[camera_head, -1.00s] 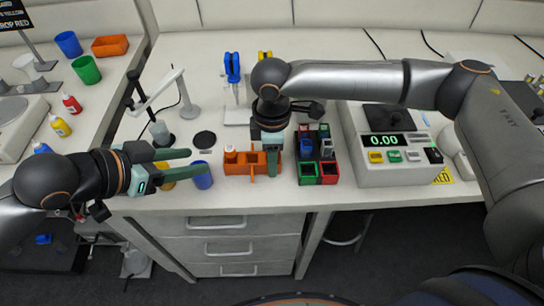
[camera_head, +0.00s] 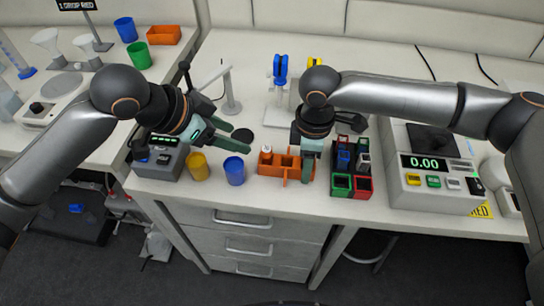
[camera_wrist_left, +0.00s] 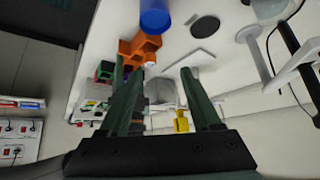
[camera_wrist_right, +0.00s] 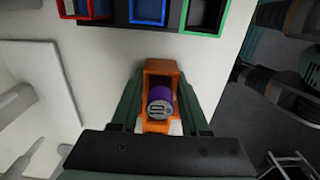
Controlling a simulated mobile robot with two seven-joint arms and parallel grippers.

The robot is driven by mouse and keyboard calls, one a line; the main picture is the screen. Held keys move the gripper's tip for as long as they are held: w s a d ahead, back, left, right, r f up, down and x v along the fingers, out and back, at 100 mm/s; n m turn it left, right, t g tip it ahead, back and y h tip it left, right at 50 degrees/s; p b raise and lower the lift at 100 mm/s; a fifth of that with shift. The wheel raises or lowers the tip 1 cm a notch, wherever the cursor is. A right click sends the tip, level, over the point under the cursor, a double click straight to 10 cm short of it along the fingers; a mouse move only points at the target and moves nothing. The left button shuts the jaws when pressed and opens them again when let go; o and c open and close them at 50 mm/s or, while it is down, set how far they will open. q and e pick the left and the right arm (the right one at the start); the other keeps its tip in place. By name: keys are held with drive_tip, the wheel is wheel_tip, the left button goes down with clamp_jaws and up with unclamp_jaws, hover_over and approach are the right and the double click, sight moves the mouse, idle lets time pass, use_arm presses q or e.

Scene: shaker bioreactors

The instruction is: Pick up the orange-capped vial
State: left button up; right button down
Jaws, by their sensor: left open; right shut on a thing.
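The orange rack (camera_head: 280,170) stands on the bench near its front edge. A white-topped vial (camera_head: 267,149) stands in its left compartment; I cannot make out an orange cap. My right gripper (camera_head: 307,180) is at the rack's right end, shut on the rack. In the right wrist view its fingers (camera_wrist_right: 158,105) flank an orange wall (camera_wrist_right: 160,66) around a purple item (camera_wrist_right: 160,94). My left gripper (camera_head: 240,139) is open and empty, above and left of the rack. The left wrist view shows the orange rack (camera_wrist_left: 140,48) beyond its fingers (camera_wrist_left: 158,72).
A yellow cup (camera_head: 198,168) and a blue cup (camera_head: 234,172) stand left of the rack. Red, green and black holders (camera_head: 351,184) stand right of it, with a scale (camera_head: 430,180) beyond. A lamp-like stand (camera_head: 229,95) rises behind my left gripper.

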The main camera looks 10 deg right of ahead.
sight(266, 149)
use_arm(q)
wheel_tip(266, 149, up, 4)
drive_tip(key=d+m+g+y, duration=0.2)
drive_tip(key=x, duration=0.6)
drive_tip(key=shift+s+a+f, duration=0.1)
drive_tip(key=shift+s+f, duration=0.1)
drive_tip(key=shift+s, duration=0.15)
drive_tip(key=shift+w+d+x, duration=0.1)
drive_tip(key=shift+w+x, duration=0.05)
drive_tip(key=shift+x, duration=1.3)
drive_tip(key=shift+w+d+x, duration=0.1)
drive_tip(key=shift+x, duration=1.35)
drive_tip(key=shift+r, duration=0.2)
clamp_jaws()
